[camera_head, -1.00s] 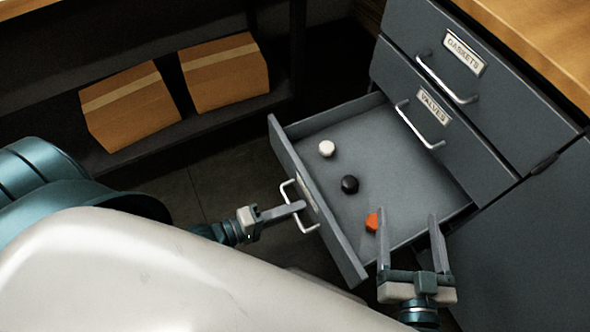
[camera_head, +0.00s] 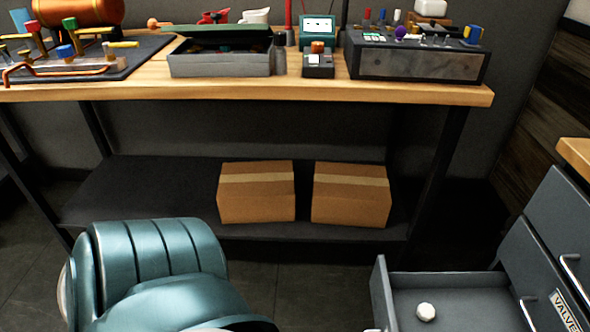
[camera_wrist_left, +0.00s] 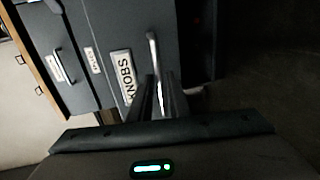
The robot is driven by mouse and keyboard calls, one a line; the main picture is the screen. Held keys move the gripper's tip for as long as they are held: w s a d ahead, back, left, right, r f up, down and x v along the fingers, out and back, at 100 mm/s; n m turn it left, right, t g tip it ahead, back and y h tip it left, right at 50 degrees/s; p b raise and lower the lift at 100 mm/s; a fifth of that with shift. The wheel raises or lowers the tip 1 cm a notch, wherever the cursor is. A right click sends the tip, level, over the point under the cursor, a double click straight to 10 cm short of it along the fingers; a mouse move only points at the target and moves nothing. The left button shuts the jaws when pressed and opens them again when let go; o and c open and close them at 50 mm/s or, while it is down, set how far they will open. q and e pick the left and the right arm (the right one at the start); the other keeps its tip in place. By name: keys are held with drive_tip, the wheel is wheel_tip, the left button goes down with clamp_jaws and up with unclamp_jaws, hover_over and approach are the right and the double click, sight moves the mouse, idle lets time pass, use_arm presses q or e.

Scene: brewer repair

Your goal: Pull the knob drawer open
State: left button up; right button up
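The knob drawer (camera_head: 383,295) stands pulled out from the grey cabinet at the lower right of the head view. A white knob (camera_head: 426,312) lies inside it; the rest of the drawer is cut off by the frame. In the left wrist view, the drawer front (camera_wrist_left: 118,40) carries a KNOBS label (camera_wrist_left: 125,78) and a bar handle (camera_wrist_left: 153,50). My left gripper (camera_wrist_left: 164,85) has its fingers close together on either side of the handle and looks shut on it. My right gripper is in neither current view.
The grey cabinet (camera_head: 545,215) has a VALVES drawer above the open one. A workbench (camera_head: 300,88) with tools and boxes runs across the back. Two cardboard boxes (camera_head: 256,192) (camera_head: 350,194) sit on its lower shelf.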

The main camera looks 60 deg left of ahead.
use_arm(q)
drive_tip(key=p+v, duration=0.1)
drive_tip(key=v, duration=1.3)
drive_tip(key=shift+s+a, duration=0.25)
drive_tip(key=shift+s, duration=0.05)
use_arm(e)
drive_tip(key=f+g, duration=0.1)
drive_tip(key=d+f+g, duration=0.1)
drive_tip(key=f, duration=0.1)
drive_tip(key=s+f+h, duration=0.1)
drive_tip(key=shift+s+d+f+g, duration=0.1)
drive_tip(key=shift+d+f+g, duration=0.1)
drive_tip(key=shift+f+g, duration=0.15)
use_arm(q)
drive_tip(key=shift+s+d, duration=0.1)
use_arm(e)
drive_tip(key=shift+s, duration=0.1)
